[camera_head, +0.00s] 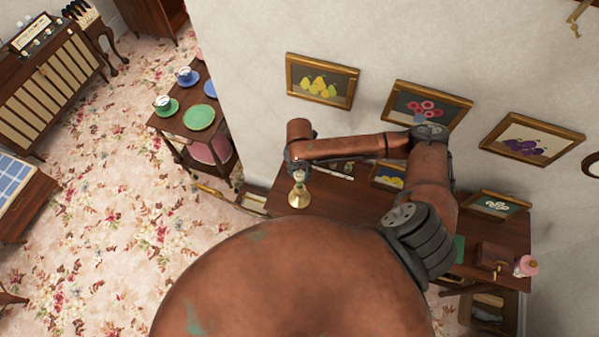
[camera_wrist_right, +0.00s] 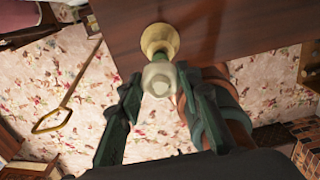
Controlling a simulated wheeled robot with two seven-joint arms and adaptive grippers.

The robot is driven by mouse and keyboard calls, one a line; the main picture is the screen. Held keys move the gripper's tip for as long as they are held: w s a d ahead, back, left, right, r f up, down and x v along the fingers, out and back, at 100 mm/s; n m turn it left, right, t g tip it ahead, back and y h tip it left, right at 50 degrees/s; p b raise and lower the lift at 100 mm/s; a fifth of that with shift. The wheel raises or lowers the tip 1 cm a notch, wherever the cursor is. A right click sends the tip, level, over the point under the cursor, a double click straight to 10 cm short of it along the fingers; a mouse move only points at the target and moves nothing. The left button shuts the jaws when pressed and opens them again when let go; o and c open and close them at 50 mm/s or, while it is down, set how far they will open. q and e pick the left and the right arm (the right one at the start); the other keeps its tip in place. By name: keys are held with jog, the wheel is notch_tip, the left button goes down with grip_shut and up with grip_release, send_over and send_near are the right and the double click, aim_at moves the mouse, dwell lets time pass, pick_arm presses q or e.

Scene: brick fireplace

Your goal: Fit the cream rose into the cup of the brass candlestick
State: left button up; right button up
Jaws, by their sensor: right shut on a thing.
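The brass candlestick (camera_head: 299,197) stands near the left end of the dark wooden table (camera_head: 345,203). My right gripper (camera_head: 298,167) is directly above it, pointing down. In the right wrist view, my right gripper (camera_wrist_right: 157,88) has its green fingers on both sides of the cream rose (camera_wrist_right: 159,77) and is shut on it. The brass base of the candlestick (camera_wrist_right: 158,37) shows just beyond the rose. The rose hides the cup, so I cannot tell whether it is in the cup or just above it. My left gripper is not in view.
Framed fruit pictures (camera_head: 322,81) hang on the wall behind the table. More small frames (camera_head: 497,206), a brown box (camera_head: 494,256) and a pink-topped jar (camera_head: 527,265) are at the table's right. A tiered stand with plates (camera_head: 199,117) is at the left.

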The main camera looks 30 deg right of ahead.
jog(key=shift+f, duration=0.65)
jog(key=o, duration=1)
jog(key=shift+o, duration=0.2)
notch_tip(320, 180, up, 12)
jog(key=shift+f, duration=0.1)
